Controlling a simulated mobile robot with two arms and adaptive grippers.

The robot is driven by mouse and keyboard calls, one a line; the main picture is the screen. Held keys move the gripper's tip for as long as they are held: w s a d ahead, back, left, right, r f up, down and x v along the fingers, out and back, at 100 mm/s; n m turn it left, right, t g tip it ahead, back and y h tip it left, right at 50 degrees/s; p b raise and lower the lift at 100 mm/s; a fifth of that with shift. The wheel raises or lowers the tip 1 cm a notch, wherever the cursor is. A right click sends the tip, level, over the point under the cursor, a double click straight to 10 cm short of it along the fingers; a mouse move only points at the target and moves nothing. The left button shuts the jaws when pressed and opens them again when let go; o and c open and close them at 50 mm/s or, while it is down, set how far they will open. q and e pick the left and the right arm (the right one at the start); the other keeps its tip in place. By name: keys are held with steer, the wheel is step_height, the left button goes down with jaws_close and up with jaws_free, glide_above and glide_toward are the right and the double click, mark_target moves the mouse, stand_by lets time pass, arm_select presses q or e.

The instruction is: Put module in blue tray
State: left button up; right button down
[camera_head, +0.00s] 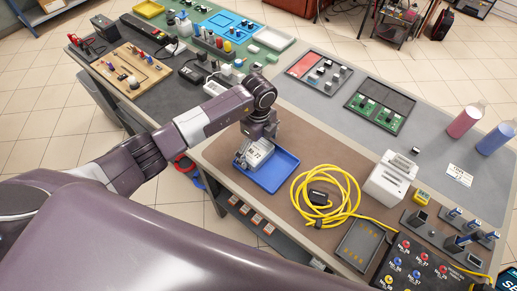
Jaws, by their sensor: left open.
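The module (255,156) is a small light grey box with dark markings. It sits at the left part of the blue tray (285,172), which lies near the front left edge of the brown mat. My left gripper (260,138) is open just above and behind the module. Its fingertips are small and partly hidden by the module, so I cannot tell whether they touch it. The right half of the tray is bare. My right gripper does not show.
A coiled yellow cable (325,195) lies right of the tray. A white device (390,178) and a black panel with coloured connectors (420,265) stand farther right. A tray with green boards (381,105) is behind. The grey mat between is mostly clear.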

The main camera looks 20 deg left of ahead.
mark_target(259, 149)
arm_select(q)
step_height(259, 149, up, 12)
steer(key=b, duration=0.2)
stand_by(0.5)
